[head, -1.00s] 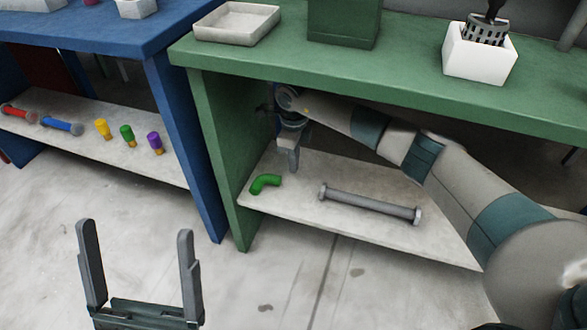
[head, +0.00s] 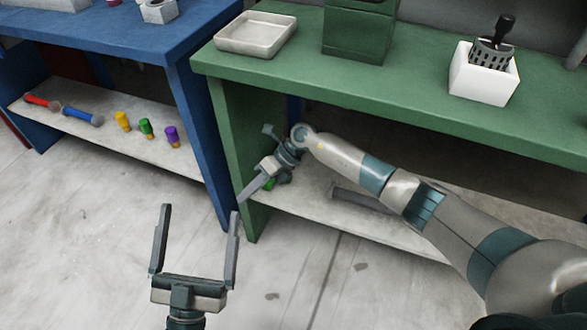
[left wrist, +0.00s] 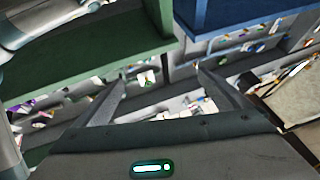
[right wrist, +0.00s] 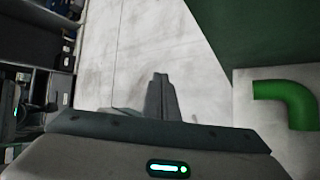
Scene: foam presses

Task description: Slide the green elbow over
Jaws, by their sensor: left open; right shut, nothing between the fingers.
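The green elbow (head: 269,185) lies on the lower shelf of the green bench, near the bench's left side panel. In the head view my right gripper covers most of it. The right wrist view shows the bent tube (right wrist: 290,97) at the right, on the pale shelf, to the side of the fingers. My right gripper (head: 244,196) is shut and empty, its fingers pointing down-left past the elbow toward the shelf's left end. Its closed fingers also show in the right wrist view (right wrist: 160,80). My left gripper (head: 200,211) is open and empty, in front of the benches.
A grey bar with end caps (head: 360,199) lies on the same shelf, partly behind my right arm. The green bench's left panel (head: 243,150) stands close to my right gripper. A blue bench (head: 195,120) at the left holds coloured parts on its shelf.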

